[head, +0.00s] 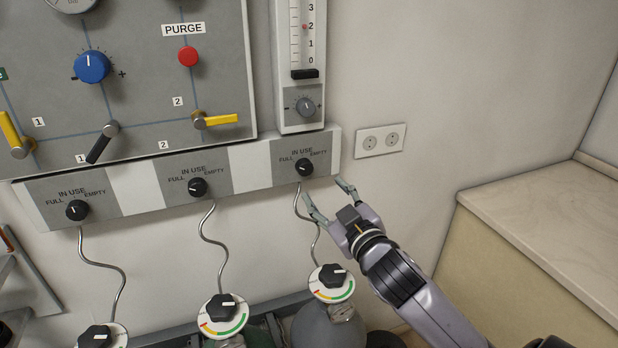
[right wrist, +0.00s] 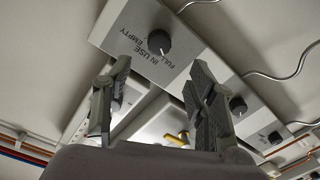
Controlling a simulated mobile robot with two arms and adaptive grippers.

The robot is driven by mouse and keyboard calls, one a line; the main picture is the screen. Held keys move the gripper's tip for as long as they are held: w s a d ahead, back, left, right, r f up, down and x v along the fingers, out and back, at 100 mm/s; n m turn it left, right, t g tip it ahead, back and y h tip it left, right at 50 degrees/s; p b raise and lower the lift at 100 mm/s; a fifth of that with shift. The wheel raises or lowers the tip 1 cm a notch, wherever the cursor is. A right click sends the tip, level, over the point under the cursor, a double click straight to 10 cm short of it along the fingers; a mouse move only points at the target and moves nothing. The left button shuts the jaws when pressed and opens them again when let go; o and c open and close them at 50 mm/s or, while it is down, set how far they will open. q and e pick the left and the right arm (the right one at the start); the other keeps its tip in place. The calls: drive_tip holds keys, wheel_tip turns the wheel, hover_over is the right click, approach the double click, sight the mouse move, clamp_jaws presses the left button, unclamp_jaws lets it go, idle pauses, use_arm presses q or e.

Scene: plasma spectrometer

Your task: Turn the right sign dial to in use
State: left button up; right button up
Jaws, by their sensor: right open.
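The right sign dial (head: 304,168) is a black round knob on a grey plate marked FULL, IN USE and EMPTY, at the right end of the sign strip. Its white pointer mark is too small to read surely. My right gripper (head: 328,196) is open and empty, just below and to the right of this dial, not touching it. In the right wrist view the dial (right wrist: 158,42) shows ahead, beyond the open fingertips (right wrist: 158,78). My left gripper is not in view.
Similar dials, the middle one (head: 197,187) and left one (head: 77,210), sit along the strip. A flow meter (head: 302,70) is above, a wall socket (head: 380,140) to the right. Gas cylinders with round gauges (head: 331,283) stand below, joined by thin tubes. A counter (head: 545,225) is at right.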

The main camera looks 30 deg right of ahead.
sight(307, 169)
drive_tip(key=w, duration=0.3)
drive_tip(key=w+d+p, duration=0.1)
drive_tip(key=w, duration=0.2)
drive_tip(key=w+p, duration=0.1)
drive_tip(key=w, duration=0.2)
drive_tip(key=shift+w+d+r, duration=0.1)
drive_tip(key=shift+w+d, duration=0.2)
drive_tip(key=shift+d, duration=0.05)
drive_tip(key=c, duration=1.1)
drive_tip(key=shift+c, duration=0.2)
drive_tip(key=shift+m, duration=0.4)
drive_tip(key=m+p, duration=0.1)
drive_tip(key=m, duration=0.3)
drive_tip(key=shift+m, duration=0.3)
drive_tip(key=m+p, duration=0.3)
drive_tip(key=m, duration=0.3)
drive_tip(key=shift+m+h, duration=0.3)
